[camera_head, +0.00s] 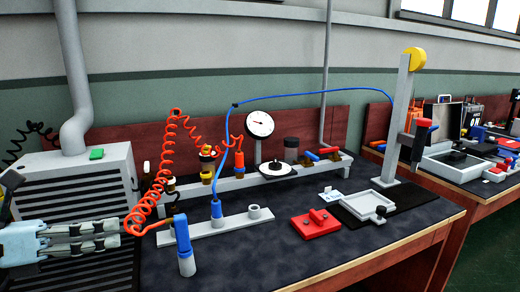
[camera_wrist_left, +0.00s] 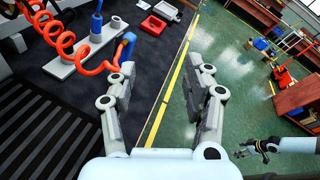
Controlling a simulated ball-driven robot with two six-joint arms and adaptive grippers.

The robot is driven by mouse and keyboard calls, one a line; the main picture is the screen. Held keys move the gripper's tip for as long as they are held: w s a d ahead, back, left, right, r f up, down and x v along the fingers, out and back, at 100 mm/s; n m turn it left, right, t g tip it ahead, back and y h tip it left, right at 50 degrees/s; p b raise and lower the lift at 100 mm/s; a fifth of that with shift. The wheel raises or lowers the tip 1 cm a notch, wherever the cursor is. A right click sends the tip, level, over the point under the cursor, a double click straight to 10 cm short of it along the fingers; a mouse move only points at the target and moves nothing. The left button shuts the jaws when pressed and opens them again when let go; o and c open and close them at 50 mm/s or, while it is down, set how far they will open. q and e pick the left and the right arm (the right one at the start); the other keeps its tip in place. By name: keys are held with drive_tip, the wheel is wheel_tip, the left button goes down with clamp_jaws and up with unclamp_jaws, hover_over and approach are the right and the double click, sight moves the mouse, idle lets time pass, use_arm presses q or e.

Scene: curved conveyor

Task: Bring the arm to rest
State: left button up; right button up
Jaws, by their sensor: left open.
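My left gripper (camera_head: 113,235) comes in from the left in the head view, beside the grey ribbed cabinet and left of the blue-and-grey tool on the bench. In the left wrist view, the left gripper (camera_wrist_left: 169,72) has its two grey fingers spread with nothing between them; the bench edge and green floor show beyond. A dark gripper on a white arm, which appears to be my right gripper (camera_wrist_left: 258,149), shows at the lower right of that view. It is too small to tell whether it is open. It is not in the head view.
The grey cabinet (camera_head: 82,180) stands close to the left gripper. An orange coiled hose (camera_head: 140,210) hangs near its fingertips, and the blue-and-grey tool (camera_head: 185,248) stands just right of it. A red block (camera_head: 315,225) and a shallow tray (camera_head: 364,207) lie farther right. The bench front is clear.

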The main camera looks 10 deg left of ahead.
use_arm(q)
drive_tip(key=s+f+n+g+y, duration=0.2)
drive_tip(key=s+f+n+y, duration=0.4)
drive_tip(key=n, duration=1.1)
drive_tip(key=s+f+n+g+y, duration=0.1)
drive_tip(key=s+n+y, duration=0.5)
drive_tip(key=n, duration=1.2)
drive_tip(key=s+d+f+n+g, duration=0.2)
drive_tip(key=s+d+n+g, duration=0.25)
drive_tip(key=s, duration=0.25)
wheel_tip(320, 180, down, 25)
drive_tip(key=s+a+g, duration=0.2)
drive_tip(key=s+f+b, duration=0.1)
drive_tip(key=s+f, duration=1.7)
drive_tip(key=s, duration=0.1)
drive_tip(key=shift+a+f+n+g, duration=0.2)
drive_tip(key=shift+a+n+g, duration=0.15)
drive_tip(key=shift+a+g, duration=0.1)
